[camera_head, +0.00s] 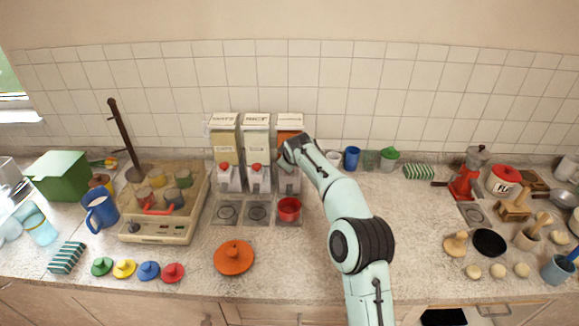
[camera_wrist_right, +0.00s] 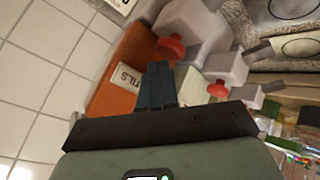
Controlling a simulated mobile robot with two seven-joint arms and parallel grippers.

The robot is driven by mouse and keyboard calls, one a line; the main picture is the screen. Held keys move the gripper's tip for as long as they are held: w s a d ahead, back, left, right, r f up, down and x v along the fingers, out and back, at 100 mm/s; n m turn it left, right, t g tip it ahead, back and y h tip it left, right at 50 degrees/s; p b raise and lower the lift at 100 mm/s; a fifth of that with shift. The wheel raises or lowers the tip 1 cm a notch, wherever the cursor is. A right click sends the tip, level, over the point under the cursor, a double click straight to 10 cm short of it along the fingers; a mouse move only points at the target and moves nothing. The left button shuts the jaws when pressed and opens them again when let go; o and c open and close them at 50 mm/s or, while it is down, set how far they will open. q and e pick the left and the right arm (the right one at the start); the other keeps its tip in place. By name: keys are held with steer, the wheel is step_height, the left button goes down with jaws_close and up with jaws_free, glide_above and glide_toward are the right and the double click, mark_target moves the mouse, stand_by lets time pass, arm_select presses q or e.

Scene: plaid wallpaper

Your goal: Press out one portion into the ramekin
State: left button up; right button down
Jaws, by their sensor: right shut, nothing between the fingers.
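Three dispensers stand side by side against the tiled wall. The right one (camera_head: 290,123) holds orange contents, and its label, ending in "TILS", shows in the right wrist view (camera_wrist_right: 127,77). A red ramekin (camera_head: 289,209) sits on the square pad below its outlet. My right gripper (camera_head: 290,152) is at the front of this dispenser, above the ramekin. Its fingers (camera_wrist_right: 159,72) are closed together and empty. My left gripper is not in view.
The middle dispenser (camera_head: 256,135) and left dispenser (camera_head: 224,135) have red knobs, with empty pads below. An orange lid (camera_head: 234,257) lies in front. A beige tray with cups (camera_head: 157,228) is left; a blue cup (camera_head: 351,158) stands right of my arm.

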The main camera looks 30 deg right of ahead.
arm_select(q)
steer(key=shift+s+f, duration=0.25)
arm_select(e)
steer(key=shift+f, duration=0.75)
stand_by(0.5)
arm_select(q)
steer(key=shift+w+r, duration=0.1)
arm_select(e)
steer(key=shift+r, duration=0.1)
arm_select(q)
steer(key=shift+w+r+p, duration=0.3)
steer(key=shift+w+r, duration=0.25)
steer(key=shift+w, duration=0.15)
arm_select(e)
steer(key=shift+w+r, duration=0.1)
steer(key=shift+r, duration=1)
steer(key=shift+r, duration=0.1)
step_height(320, 180, up, 2)
steer(key=shift+r, duration=1.4)
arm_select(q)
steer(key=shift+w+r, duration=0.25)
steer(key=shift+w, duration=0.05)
